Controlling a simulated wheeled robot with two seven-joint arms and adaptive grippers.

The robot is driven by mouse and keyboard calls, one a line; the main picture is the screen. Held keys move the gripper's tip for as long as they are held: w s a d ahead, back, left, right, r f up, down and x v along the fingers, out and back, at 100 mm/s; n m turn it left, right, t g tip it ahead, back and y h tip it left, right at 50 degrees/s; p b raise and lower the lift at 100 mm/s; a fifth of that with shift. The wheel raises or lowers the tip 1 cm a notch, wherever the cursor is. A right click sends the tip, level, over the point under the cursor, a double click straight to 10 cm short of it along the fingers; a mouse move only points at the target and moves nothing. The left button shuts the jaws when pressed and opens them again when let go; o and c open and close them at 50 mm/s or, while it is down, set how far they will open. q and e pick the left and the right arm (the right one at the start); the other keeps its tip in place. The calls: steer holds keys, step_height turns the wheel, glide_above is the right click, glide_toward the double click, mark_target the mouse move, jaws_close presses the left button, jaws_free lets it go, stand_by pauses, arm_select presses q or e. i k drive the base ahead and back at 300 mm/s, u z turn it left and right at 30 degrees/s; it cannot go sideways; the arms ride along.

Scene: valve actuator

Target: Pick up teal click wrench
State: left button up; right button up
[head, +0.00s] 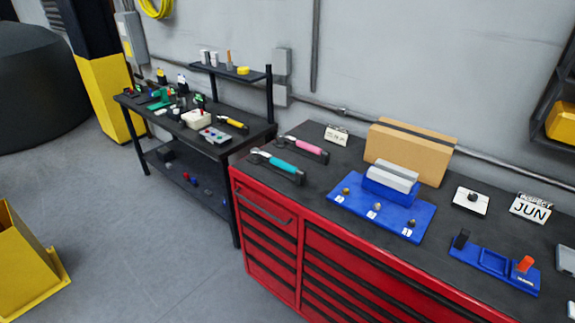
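The teal click wrench (279,164) lies on the dark top of the red tool cabinet (330,257), near its left end. It has a silver head at the left and a teal grip with a dark end at the right. A similar wrench with a pink grip (304,146) lies just behind it, apart from it. Neither of my grippers shows in the head view.
A blue tray with brass fittings (340,204) and a grey block (393,176) sit right of the wrenches. A cardboard box (409,150) stands behind. A cluttered black workbench (160,110) stands left. Grey floor in front is clear; a yellow bin (25,265) stands at lower left.

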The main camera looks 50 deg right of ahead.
mark_target(256, 153)
steer(key=z, duration=1.2)
